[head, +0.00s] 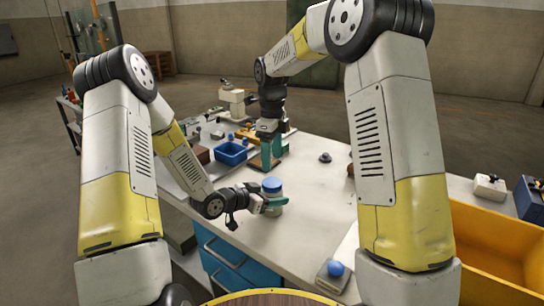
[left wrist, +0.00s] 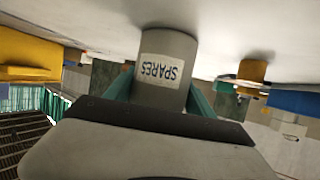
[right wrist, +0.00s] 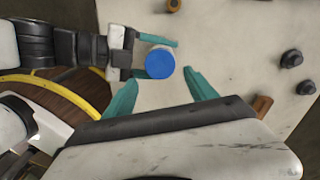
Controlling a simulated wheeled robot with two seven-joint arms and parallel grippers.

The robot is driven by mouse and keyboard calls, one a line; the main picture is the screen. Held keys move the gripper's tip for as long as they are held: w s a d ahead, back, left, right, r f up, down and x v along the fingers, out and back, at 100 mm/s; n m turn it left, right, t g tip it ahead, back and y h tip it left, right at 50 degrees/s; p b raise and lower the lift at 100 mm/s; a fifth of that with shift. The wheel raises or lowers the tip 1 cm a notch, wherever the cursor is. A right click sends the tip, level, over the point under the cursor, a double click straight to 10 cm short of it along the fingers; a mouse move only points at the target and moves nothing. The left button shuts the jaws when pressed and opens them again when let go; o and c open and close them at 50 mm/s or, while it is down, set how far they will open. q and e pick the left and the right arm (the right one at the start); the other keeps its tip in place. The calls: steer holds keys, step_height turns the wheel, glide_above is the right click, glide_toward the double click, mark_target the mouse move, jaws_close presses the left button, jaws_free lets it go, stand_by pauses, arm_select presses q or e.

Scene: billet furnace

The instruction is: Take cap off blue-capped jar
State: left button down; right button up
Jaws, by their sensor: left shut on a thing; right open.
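The jar (head: 273,203) is a grey cylinder with a blue cap (head: 272,184) on top, near the middle of the table. In the left wrist view the jar (left wrist: 163,72) carries a SPARES label, seen upside down, and appears to stand on the table. My left gripper (head: 272,203) is shut on the jar's body, a teal finger on each side. My right gripper (head: 265,160) is open and points down, behind the jar in the head view. In the right wrist view the cap (right wrist: 160,62) shows between and beyond its open teal fingers (right wrist: 160,90).
A blue bin (head: 230,153) stands behind the jar to the left. A dark knob-like part (head: 325,157) lies on the table to the right. A grey block with a blue ball (head: 335,268) is at the front. A yellow bin (head: 490,225) stands at the right.

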mark_target(272, 182)
steer(key=shift+m, duration=1.1)
steer(key=shift+f+m, duration=0.3)
step_height(272, 182, down, 7)
steer(key=shift+f, duration=0.2)
